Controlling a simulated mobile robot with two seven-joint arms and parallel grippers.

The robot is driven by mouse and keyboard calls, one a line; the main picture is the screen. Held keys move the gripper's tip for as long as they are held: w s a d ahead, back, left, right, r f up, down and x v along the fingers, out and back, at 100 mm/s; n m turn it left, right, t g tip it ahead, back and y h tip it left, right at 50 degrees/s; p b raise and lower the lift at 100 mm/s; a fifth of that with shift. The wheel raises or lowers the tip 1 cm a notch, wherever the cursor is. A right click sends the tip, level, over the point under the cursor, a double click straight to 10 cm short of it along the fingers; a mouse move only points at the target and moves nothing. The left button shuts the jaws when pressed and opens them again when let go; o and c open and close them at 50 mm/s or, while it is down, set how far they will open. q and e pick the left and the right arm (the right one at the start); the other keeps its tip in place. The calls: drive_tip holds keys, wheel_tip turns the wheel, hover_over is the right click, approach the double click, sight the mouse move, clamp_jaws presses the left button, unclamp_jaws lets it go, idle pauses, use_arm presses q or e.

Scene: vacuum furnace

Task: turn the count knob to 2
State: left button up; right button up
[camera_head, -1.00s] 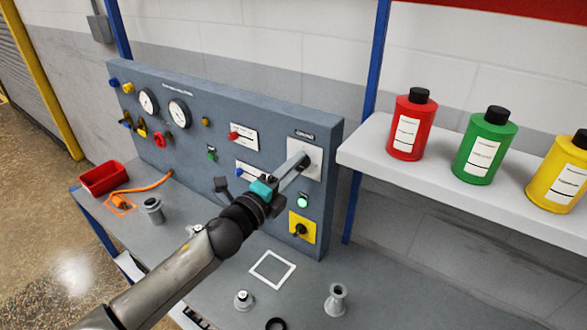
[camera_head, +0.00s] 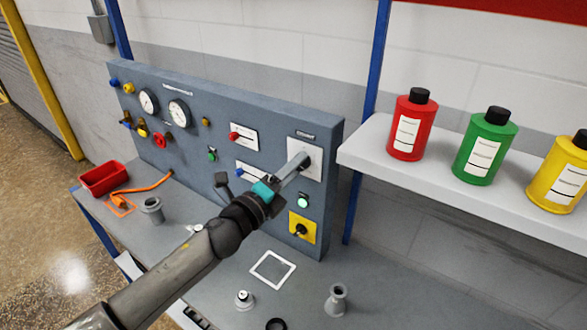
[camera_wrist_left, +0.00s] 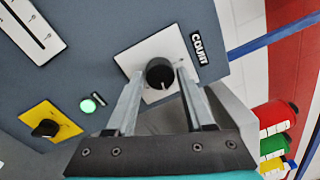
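The count knob (camera_wrist_left: 160,73) is a round black knob with a pale pointer line, on a white plate (camera_wrist_left: 152,45) labelled COUNT. In the wrist view the pointer line runs toward the lower part of the knob. My left gripper (camera_wrist_left: 161,75) is open, with one finger on each side of the knob and a narrow gap visible. In the head view the left gripper (camera_head: 300,160) reaches the plate (camera_head: 312,170) and hides the knob. The numbers around the knob cannot be read. My right gripper is not in view.
A lit green button (camera_head: 303,201) and a black knob on a yellow plate (camera_head: 302,227) sit below the count plate. A shelf (camera_head: 345,155) with red, green and yellow bottles juts out at right. Small metal parts stand on the bench (camera_head: 225,265).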

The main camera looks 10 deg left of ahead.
use_arm(q)
drive_tip(key=o, duration=0.3)
drive_tip(key=r+b+v, duration=0.1)
drive_tip(key=b+v, duration=0.2)
drive_tip(key=v, duration=1.2)
drive_tip(key=shift+f, duration=0.5)
drive_tip(key=shift+s, duration=0.1)
drive_tip(key=shift+a, duration=0.15)
